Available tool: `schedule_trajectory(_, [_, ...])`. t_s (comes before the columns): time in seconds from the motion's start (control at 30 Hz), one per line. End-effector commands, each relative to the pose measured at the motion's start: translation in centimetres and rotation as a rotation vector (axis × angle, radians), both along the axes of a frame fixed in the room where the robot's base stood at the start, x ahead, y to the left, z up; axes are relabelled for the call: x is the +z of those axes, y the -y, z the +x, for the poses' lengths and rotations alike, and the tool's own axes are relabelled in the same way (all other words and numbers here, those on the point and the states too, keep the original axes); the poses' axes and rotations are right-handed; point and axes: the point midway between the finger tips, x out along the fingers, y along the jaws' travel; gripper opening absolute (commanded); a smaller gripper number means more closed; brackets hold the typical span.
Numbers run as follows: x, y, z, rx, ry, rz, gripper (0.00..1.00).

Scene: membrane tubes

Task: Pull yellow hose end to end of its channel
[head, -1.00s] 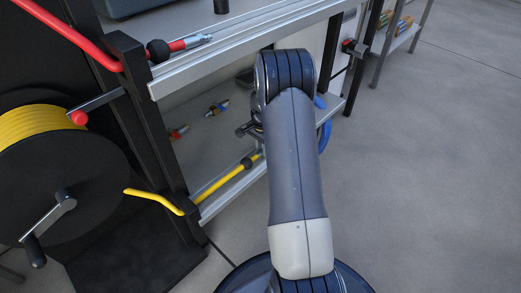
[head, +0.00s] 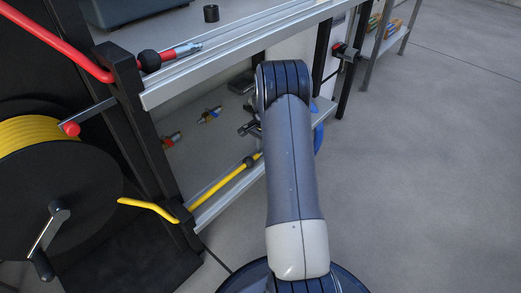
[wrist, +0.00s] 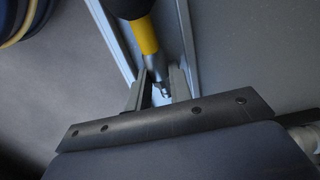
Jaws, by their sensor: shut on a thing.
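The yellow hose (head: 215,188) leaves the reel on the left, passes the black post and lies along the lower aluminium channel (head: 219,204). A black ball (head: 249,162) sits on it near its end. In the head view my arm hides the hose end and the far part of the channel. In the wrist view my gripper (wrist: 160,92) is shut on the metal tip (wrist: 157,76) of the hose end. The yellow sleeve (wrist: 145,38) and the black ball show beyond it, between the channel's walls.
The reel (head: 60,205) and black post (head: 135,110) stand at left. A red hose (head: 50,40) with a metal tip lies in the upper channel. Small fittings (head: 209,115) lie on the lower shelf. Open floor (head: 430,170) is at right.

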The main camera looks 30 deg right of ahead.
Motion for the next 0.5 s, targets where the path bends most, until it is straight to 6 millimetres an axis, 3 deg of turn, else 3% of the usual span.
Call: schedule_trajectory(0.5, [0.1, 3.1, 1.0, -0.001, 0.002, -0.002, 0.0])
